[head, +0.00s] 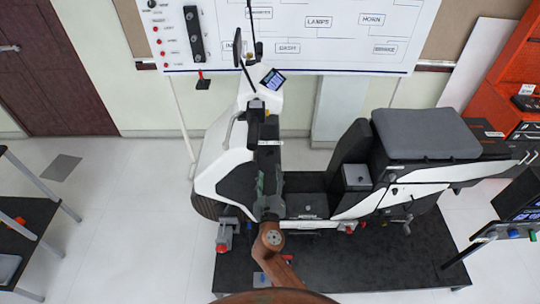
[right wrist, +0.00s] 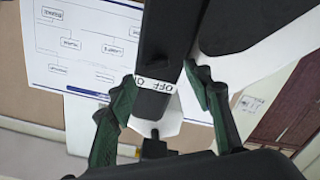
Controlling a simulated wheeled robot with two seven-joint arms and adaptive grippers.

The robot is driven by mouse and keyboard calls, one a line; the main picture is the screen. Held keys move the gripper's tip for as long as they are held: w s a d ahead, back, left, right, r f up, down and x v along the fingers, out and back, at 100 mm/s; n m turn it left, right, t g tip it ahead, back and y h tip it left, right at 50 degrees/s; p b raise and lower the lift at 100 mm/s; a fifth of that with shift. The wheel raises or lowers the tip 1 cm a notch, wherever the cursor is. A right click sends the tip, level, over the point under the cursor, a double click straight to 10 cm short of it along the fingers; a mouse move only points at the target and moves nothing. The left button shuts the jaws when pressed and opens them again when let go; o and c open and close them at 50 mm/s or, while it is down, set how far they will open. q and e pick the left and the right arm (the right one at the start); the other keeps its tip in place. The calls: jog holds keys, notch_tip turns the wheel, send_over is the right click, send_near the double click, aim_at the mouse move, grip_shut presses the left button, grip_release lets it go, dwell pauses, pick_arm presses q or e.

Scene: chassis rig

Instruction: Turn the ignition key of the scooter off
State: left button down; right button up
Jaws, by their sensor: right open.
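The white and black scooter (head: 212,165) stands side-on in the head view, its front to the left. My right gripper (head: 268,188) is at the inner side of its front shield, below a small white label strip. In the right wrist view, the green-padded fingers of my right gripper (right wrist: 160,80) are spread apart with nothing clamped between them. A small dark block on a thin stem, apparently the ignition key (right wrist: 154,147), sits below the label, partly hidden by the gripper body. Its turn position is unclear.
The scooter stands on a black platform (head: 370,265). A white wiring board (head: 325,35) hangs on the wall behind.

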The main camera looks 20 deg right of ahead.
aim_at(270, 155)
jog(key=x, duration=0.3)
jog(key=r+p+x, duration=0.1)
jog(key=x, duration=0.2)
jog(key=shift+w+r, duration=0.1)
jog(key=shift+x, duration=0.75)
jog(key=shift+c, duration=0.2)
jog(key=c, duration=1.1)
